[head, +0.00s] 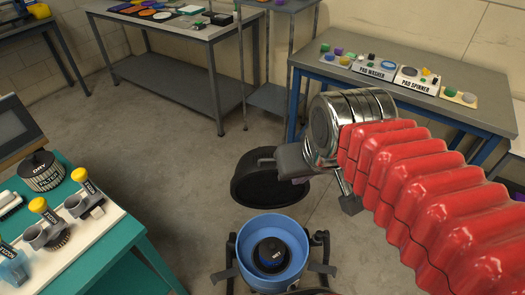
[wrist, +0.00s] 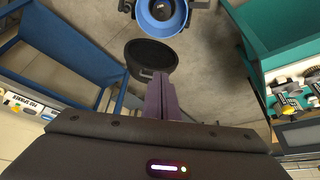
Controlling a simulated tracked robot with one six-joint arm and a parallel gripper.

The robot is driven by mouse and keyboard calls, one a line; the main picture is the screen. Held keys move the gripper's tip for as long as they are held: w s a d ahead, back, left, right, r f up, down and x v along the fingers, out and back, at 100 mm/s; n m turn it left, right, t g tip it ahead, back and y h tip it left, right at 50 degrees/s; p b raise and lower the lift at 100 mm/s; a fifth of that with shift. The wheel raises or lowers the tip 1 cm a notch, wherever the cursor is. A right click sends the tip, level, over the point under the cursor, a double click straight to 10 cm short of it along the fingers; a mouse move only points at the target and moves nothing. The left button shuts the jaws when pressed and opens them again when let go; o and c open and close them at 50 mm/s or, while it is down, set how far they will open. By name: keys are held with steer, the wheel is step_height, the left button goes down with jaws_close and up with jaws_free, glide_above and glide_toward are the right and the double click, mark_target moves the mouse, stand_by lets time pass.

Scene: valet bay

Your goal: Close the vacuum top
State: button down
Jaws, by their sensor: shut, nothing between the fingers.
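The vacuum's blue drum (head: 247,232) stands open at the bottom of the head view, with a black filter marked WET (head: 270,254) inside. Its black round top (head: 262,190) is off the opening, just beyond the drum. The wrist view shows the drum (wrist: 144,18) at the top and the black top (wrist: 150,52) below it. My gripper (wrist: 160,76) is shut and empty, its fingertips close to the rim of the top. In the head view my gripper (head: 268,160) overlaps the top; I cannot tell whether they touch. The joint between top and drum is not clear.
A teal bench (head: 140,236) with a dry filter (head: 42,171) and yellow-capped tools stands at the left. A blue-legged bench (head: 480,115) with pad washer and pad spinner stands at the back right. A grey table (head: 180,27) is behind. Floor (head: 180,150) between is clear.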

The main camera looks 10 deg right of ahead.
steer(key=w+g, duration=0.2)
steer(key=w, duration=2.3)
steer(key=w+f+m+g, duration=0.1)
steer(key=w+f+g, duration=0.1)
steer(key=w+f, duration=1.6)
step_height(320, 180, down, 3)
steer(key=shift+w+d+f+m+g, duration=0.1)
steer(key=shift+w+d+m+g, duration=0.2)
steer(key=shift+s+a+f, duration=0.1)
steer(key=shift+s+f, duration=0.45)
steer(key=shift+f, duration=1.3)
steer(key=shift+s+a+f, duration=0.1)
steer(key=shift+s+f, duration=0.5)
steer(key=shift+f, duration=1.25)
steer(key=shift+s+f, duration=0.55)
steer(key=shift+f, duration=1.3)
